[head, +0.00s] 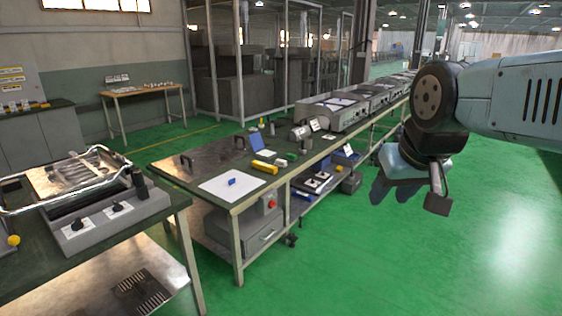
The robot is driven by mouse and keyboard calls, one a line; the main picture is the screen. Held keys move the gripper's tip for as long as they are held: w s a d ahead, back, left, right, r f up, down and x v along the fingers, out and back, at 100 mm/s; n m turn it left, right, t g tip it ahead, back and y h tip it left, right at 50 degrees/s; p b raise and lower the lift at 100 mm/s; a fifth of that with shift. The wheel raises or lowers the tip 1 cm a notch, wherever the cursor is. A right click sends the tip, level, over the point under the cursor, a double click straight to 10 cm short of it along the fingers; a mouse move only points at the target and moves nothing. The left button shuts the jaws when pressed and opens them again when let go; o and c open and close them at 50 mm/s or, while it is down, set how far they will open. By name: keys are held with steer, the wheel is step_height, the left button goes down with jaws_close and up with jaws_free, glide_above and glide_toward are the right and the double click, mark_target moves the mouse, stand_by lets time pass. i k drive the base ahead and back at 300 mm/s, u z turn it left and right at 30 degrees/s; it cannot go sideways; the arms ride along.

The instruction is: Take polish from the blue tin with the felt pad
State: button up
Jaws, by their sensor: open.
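My gripper (391,194) hangs at the right of the head view, over the green floor and right of the long workbench. Another blue item (257,142) stands farther back, by a yellow object (265,167). At this size I cannot tell which thing is the blue tin or the felt pad.
The long workbench (178,176) carries small parts, a grey cylinder (300,132) and metal units (335,112). A lower shelf holds boxes. At left, another table bears a grey control box (110,222) and a wire-framed tray (75,172). The green floor (460,260) at right is clear.

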mark_target(279, 163)
steer(key=z, duration=0.15)
steer(key=i, duration=3.45)
steer(key=u, duration=0.25)
